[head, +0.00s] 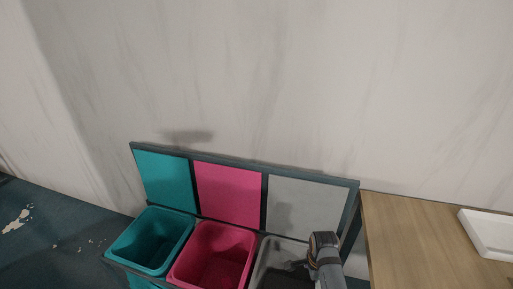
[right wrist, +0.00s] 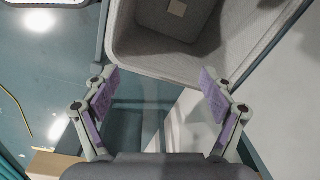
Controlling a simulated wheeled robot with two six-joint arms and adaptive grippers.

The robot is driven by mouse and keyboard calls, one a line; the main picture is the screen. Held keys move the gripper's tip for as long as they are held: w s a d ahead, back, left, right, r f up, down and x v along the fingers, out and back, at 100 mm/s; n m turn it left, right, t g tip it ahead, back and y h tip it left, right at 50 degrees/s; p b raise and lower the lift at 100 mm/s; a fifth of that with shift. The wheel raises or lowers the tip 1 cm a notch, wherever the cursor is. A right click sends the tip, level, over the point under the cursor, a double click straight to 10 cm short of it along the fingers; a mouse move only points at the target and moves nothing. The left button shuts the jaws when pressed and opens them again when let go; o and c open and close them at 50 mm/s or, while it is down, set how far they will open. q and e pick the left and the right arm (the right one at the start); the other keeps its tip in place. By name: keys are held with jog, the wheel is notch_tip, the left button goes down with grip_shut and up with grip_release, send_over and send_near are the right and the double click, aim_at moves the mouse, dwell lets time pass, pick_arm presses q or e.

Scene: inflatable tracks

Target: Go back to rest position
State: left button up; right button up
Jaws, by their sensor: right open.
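My right gripper (right wrist: 160,92) is open and empty in the right wrist view, its two purple-padded fingers spread wide. My left gripper is not in view.
A teal bin (head: 150,240) and a pink bin (head: 213,255) stand left of the grey bin. Behind them is a teal, pink and grey panel (head: 228,194). A wooden table (head: 410,235) with a white tray (head: 488,232) stands to the right. A pale wall is behind.

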jog(key=s+d+r+n+t, duration=0.25)
jog(key=s+r+n, duration=0.25)
jog(key=s+n, duration=0.35)
jog(key=s+d+r+n+t, duration=0.1)
jog(key=s+d+r+n, duration=0.25)
jog(key=s+n, duration=0.5)
notch_tip(320, 180, down, 24)
jog(key=s+d+g, duration=0.2)
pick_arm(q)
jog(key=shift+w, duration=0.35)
pick_arm(e)
jog(key=s+d+f, duration=0.1)
jog(key=s+f, duration=1.6)
jog(key=s, duration=0.1)
jog(key=shift+s+d+f+n+g+h, duration=0.2)
jog(key=shift+s+f+n+g+h, duration=0.15)
jog(key=shift+g, duration=0.1)
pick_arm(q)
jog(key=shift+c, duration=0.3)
pick_arm(e)
jog(key=shift+c, duration=0.3)
